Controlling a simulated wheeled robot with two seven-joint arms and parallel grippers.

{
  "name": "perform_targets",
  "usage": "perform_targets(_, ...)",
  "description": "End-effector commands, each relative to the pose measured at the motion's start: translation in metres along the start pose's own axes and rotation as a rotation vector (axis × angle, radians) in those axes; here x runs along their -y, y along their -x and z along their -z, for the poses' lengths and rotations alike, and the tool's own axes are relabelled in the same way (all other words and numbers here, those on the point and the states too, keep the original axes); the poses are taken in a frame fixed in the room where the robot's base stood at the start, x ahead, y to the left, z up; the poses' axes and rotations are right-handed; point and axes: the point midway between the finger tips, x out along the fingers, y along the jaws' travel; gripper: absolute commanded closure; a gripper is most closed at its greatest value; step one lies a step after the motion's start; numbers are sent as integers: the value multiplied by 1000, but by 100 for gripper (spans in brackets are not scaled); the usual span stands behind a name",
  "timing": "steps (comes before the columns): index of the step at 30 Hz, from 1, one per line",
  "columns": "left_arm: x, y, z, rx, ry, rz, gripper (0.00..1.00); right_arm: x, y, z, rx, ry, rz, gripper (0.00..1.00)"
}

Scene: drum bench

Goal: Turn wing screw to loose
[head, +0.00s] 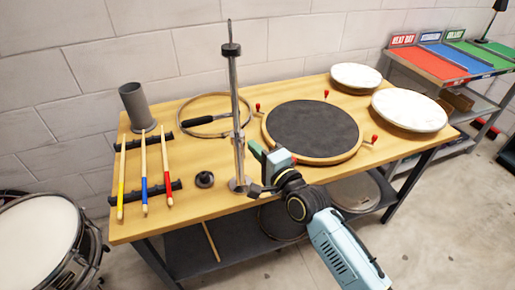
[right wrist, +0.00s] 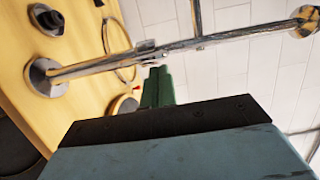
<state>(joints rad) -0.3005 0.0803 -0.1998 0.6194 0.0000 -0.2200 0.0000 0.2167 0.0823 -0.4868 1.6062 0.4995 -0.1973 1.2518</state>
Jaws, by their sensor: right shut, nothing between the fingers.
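A chrome stand (head: 236,100) stands upright on the bench with its round base on the wood. A small metal collar with a wing screw (head: 239,142) sits partway up the stand. In the right wrist view the collar (right wrist: 148,47) is just beyond my fingertips, and the wing's exact angle is too small to tell. My right gripper (head: 257,151) has green fingers, shut with nothing held, close beside the stand at about collar height. The fingers also show in the right wrist view (right wrist: 158,86). Whether they touch the screw is unclear. My left gripper is not in view.
The wooden bench (head: 215,205) carries a dark round pad (head: 312,130) with red-tipped screws, a hoop (head: 195,115), drumsticks (head: 144,170) on a black rack, a grey cup (head: 137,107), a black knob (head: 205,179) and white drumheads (head: 409,109). A drum (head: 38,235) stands at left.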

Motion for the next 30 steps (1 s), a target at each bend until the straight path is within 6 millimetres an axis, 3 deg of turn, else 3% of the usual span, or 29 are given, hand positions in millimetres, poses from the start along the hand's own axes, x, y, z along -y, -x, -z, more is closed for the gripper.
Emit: perform_targets(30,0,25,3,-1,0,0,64,6,-4,11,-20,172,-46,100)
